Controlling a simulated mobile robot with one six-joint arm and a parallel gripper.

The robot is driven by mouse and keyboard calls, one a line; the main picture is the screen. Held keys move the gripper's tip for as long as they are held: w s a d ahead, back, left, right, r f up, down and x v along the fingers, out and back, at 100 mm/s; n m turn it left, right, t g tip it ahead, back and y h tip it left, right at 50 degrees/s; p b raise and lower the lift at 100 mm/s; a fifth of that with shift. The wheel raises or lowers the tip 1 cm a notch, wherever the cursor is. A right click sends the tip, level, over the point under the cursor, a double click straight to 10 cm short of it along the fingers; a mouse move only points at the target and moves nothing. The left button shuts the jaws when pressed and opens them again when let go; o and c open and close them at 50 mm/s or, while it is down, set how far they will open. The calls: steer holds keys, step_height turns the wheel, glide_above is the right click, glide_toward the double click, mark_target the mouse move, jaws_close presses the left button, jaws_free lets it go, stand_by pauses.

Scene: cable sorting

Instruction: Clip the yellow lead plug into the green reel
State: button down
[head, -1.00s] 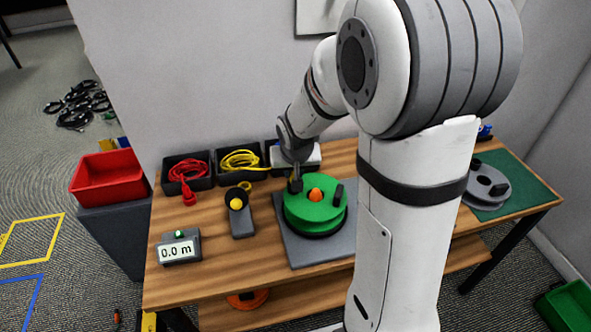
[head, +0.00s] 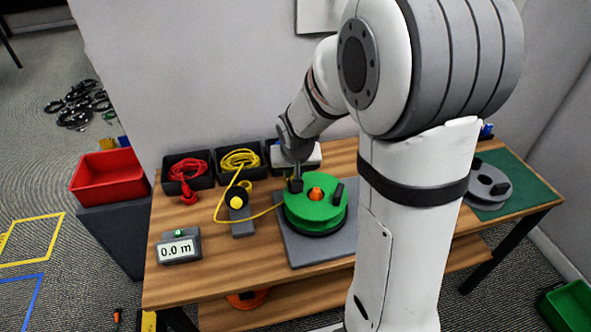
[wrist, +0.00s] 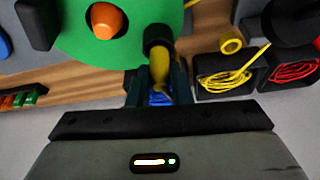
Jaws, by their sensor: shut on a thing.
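The green reel (head: 316,212) lies on a grey base with an orange hub (head: 316,194) in its middle. My gripper (wrist: 157,82) is shut on the yellow lead plug (wrist: 160,72) in the wrist view. The plug's end meets a black round clip (wrist: 158,38) on the reel's rim; I cannot tell whether it is seated. In the head view my gripper (head: 297,178) is at the reel's back left edge and hides the plug. The yellow lead (head: 218,214) runs from its coil (head: 240,160) in a black bin, past the length counter, to the reel.
The dark length counter (head: 241,222) stands left of the reel, and a display (head: 178,247) reads 0.0 m. A red lead (head: 189,167) lies in another black bin. A grey reel (head: 487,186) lies on a green mat at right.

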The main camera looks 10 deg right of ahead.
steer(key=c, duration=1.2)
jaws_free()
steer(key=shift+c, duration=0.2)
steer(key=v, duration=0.8)
steer(key=s+r+n+g, duration=0.1)
steer(key=s+r+g, duration=0.1)
steer(key=s, duration=1.6)
steer(key=shift+d+r+y+p, duration=0.3)
steer(key=shift+d+r, duration=0.1)
